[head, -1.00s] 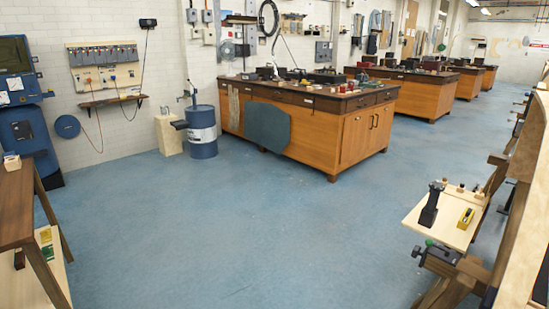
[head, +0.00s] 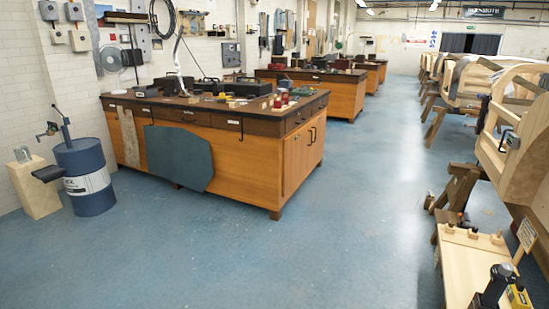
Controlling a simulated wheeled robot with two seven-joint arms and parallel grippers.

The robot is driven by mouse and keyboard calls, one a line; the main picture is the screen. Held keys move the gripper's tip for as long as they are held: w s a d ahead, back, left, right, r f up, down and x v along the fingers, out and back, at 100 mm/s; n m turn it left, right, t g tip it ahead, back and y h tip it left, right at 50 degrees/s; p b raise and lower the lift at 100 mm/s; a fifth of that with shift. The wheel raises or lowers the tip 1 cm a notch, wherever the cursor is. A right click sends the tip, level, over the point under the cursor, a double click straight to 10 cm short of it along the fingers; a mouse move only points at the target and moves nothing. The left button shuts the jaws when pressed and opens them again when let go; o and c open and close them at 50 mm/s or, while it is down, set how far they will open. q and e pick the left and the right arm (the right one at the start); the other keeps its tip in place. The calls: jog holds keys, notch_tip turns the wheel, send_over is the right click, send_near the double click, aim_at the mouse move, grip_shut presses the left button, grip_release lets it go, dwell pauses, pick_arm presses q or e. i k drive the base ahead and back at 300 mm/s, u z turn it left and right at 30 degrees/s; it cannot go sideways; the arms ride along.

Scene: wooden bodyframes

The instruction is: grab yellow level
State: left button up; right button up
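The yellow level (head: 517,297) is a small yellow block at the bottom right of the head view, partly cut off by the frame edge. It sits on a light wooden board (head: 458,268), right beside a black upright tool (head: 494,285).
Wooden bodyframes on trestles (head: 510,135) line the right side. A large workbench (head: 230,140) with dark top stands at centre left, with more benches behind. A blue drum (head: 86,178) stands at the left wall. The blue floor (head: 330,235) between is clear.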

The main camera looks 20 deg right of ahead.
aim_at(517, 297)
jog(key=z, duration=0.8)
jog(key=i, duration=1.55)
jog(key=z, duration=1.3)
